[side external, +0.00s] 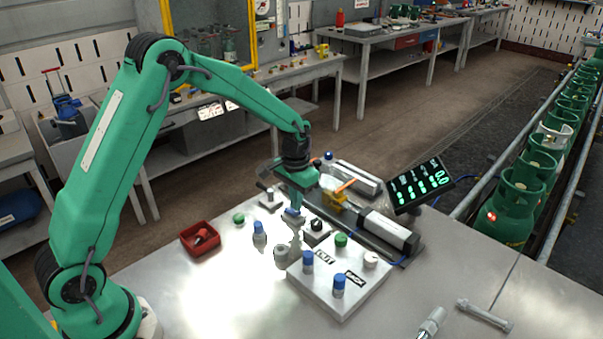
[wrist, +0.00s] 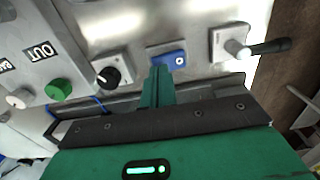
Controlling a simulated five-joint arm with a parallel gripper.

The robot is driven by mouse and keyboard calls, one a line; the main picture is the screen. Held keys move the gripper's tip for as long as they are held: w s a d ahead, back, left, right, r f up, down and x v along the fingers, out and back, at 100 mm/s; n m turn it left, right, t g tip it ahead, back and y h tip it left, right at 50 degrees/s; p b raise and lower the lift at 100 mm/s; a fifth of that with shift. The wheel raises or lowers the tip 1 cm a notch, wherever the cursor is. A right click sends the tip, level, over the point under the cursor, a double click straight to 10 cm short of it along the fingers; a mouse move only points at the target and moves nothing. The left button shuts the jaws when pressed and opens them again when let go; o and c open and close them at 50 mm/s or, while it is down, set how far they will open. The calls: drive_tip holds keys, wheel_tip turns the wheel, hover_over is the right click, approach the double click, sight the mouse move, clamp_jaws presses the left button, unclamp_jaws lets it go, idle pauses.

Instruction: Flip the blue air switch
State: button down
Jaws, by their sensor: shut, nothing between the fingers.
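The blue air switch (wrist: 175,60) is a small blue rocker on a grey plate, with a white ring mark near its right end in the wrist view. In the side view, blue of it (side external: 292,211) shows just below my gripper (side external: 295,205). My gripper is shut and empty, pointing down. In the wrist view its fingertips (wrist: 160,69) overlap the near left edge of the switch. I cannot tell whether they touch it. Part of the switch's left side is hidden behind the fingers.
A black knob (wrist: 107,77) is left of the switch; a lever with a black handle (wrist: 268,47) is right. The OUT panel (side external: 325,300) bears blue-capped cylinders and buttons. A red bin (side external: 200,240) and a display (side external: 420,186) flank the area. The table's front is mostly clear.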

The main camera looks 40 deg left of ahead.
drive_tip(key=shift+f, duration=0.75)
idle(0.6)
drive_tip(key=shift+r, duration=3.55)
drive_tip(key=s+d+r+t, duration=0.1)
drive_tip(key=s+r+t, duration=0.2)
drive_tip(key=s+r, duration=0.9)
drive_tip(key=s+r+t, duration=0.2)
drive_tip(key=s, duration=1.2)
drive_tip(key=shift+s+d+r+t, duration=0.3)
drive_tip(key=shift+d+r, duration=0.05)
drive_tip(key=shift+d, duration=0.1)
